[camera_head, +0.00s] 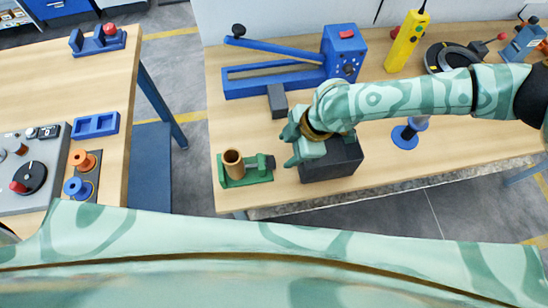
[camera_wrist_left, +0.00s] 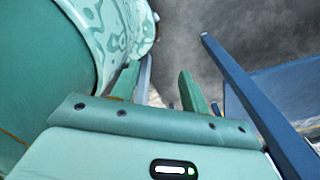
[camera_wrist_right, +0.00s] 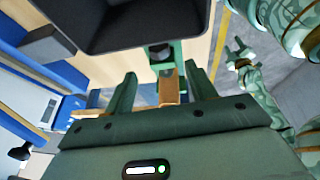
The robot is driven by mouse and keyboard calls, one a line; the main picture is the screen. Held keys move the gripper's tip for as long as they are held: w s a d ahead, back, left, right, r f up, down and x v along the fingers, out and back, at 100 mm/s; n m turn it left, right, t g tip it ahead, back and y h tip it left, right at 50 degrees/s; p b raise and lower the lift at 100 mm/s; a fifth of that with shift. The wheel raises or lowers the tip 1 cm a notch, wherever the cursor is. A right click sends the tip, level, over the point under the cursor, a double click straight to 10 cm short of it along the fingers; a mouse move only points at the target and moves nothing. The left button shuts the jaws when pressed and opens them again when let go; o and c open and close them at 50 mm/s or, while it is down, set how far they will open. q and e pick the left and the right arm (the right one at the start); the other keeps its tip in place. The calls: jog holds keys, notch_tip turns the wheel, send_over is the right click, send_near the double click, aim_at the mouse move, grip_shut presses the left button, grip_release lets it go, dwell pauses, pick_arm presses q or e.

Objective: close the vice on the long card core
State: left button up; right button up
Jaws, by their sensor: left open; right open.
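The green vice (camera_head: 252,178) stands near the front edge of the bench. The brown card core (camera_head: 232,163) stands upright, its open end up, at the vice's left end. Whether the jaws touch it I cannot tell. My right gripper (camera_head: 287,147) is open, just right of the vice and apart from it. In the right wrist view, part of the vice (camera_wrist_right: 189,52) shows beyond the open fingers (camera_wrist_right: 163,90), with a tan piece between them. My left gripper (camera_wrist_left: 160,88) is open and empty in the left wrist view, away from the vice; the head view does not show it.
A black open box (camera_head: 340,166) is under my right wrist, close to the vice. A small dark block (camera_head: 277,101) lies behind. A blue lever machine (camera_head: 270,80) stands at the back. The left table holds a blue tray (camera_head: 95,125) and spools. A gap separates the tables.

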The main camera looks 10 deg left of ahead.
aim_at(271, 163)
pick_arm(q)
jog(key=shift+w+f+b, duration=0.3)
jog(key=shift+f+b, duration=0.1)
jog(key=shift+f, duration=0.1)
jog(key=shift+w+f+b, duration=0.25)
jog(key=shift+f+b, duration=0.15)
jog(key=shift+f, duration=0.05)
pick_arm(e)
jog(key=x, duration=0.9)
jog(key=shift+w+f, duration=0.1)
jog(key=c, duration=1)
jog(key=shift+w+f+g+b, duration=0.2)
jog(key=shift+g+b, duration=0.3)
jog(key=shift+b, duration=0.55)
jog(key=shift+m+g+h+b, duration=0.3)
jog(key=shift+g+b, duration=0.3)
pick_arm(q)
jog(key=f, duration=0.1)
jog(key=s+f, duration=0.1)
jog(key=f, duration=0.1)
jog(key=shift+f, duration=0.2)
pick_arm(e)
jog(key=shift+r, duration=0.25)
